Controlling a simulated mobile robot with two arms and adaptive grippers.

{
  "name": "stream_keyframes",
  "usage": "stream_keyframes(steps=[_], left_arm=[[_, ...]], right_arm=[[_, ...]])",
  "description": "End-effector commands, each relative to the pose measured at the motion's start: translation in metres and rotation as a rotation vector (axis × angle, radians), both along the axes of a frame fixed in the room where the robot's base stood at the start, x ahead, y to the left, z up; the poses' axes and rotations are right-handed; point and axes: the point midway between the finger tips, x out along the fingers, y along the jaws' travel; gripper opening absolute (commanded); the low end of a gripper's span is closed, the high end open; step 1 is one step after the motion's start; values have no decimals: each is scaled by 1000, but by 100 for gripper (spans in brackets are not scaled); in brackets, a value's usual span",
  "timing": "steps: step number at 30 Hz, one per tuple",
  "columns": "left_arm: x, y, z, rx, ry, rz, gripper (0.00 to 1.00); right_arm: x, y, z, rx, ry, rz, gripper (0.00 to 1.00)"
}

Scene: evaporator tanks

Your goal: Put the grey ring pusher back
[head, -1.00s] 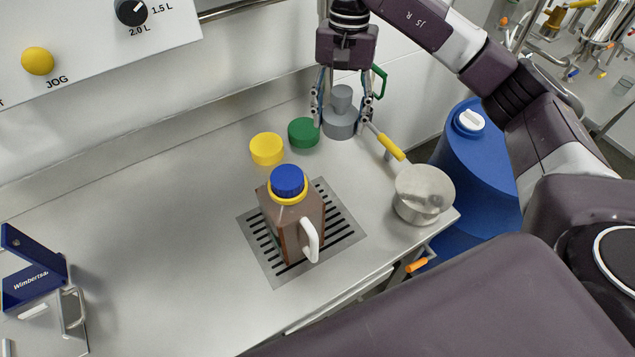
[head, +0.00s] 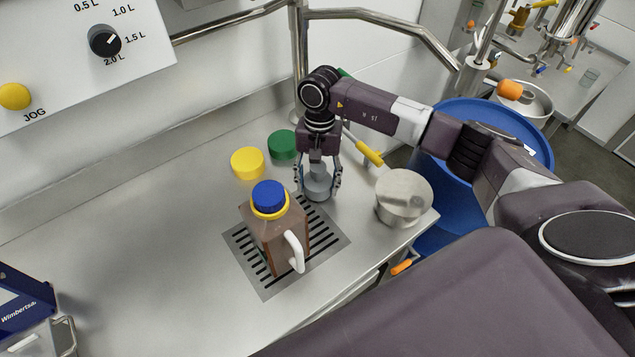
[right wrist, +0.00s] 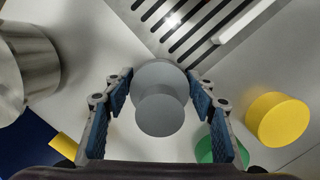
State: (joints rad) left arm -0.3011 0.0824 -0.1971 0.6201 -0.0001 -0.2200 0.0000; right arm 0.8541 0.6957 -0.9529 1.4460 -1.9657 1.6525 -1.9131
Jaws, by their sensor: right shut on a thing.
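The grey ring pusher (head: 318,184), a stepped cylinder with a narrower knob, is held upright between the fingers of my right gripper (head: 318,178). In the right wrist view the pusher (right wrist: 160,85) sits between the blue finger pads of my gripper (right wrist: 160,98). It is just behind and right of the brown bottle (head: 272,240) with blue cap and yellow ring, near the back right corner of the drain grid. I cannot tell whether its base touches the worktop. My left gripper is not in view.
A yellow cap (head: 248,163) and a green cap (head: 283,145) lie behind the bottle. A steel pot (head: 404,198) stands right of the pusher, with a yellow-handled tool (head: 369,152) behind it.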

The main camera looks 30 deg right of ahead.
Motion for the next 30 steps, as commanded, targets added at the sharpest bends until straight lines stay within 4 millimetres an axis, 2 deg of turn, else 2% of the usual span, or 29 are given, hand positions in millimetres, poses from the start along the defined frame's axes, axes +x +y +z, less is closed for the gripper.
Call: stream_keyframes(steps=[3,13,14,18,30], left_arm=[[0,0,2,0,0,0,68],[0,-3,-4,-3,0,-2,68],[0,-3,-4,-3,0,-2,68],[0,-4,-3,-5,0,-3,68],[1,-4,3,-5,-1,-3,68]], right_arm=[[0,0,-8,0,-1,1,25],[0,0,-12,-1,-2,1,25],[0,0,-12,-1,-2,1,52],[0,0,-10,-1,-2,1,68],[0,0,-6,0,-1,1,69]])
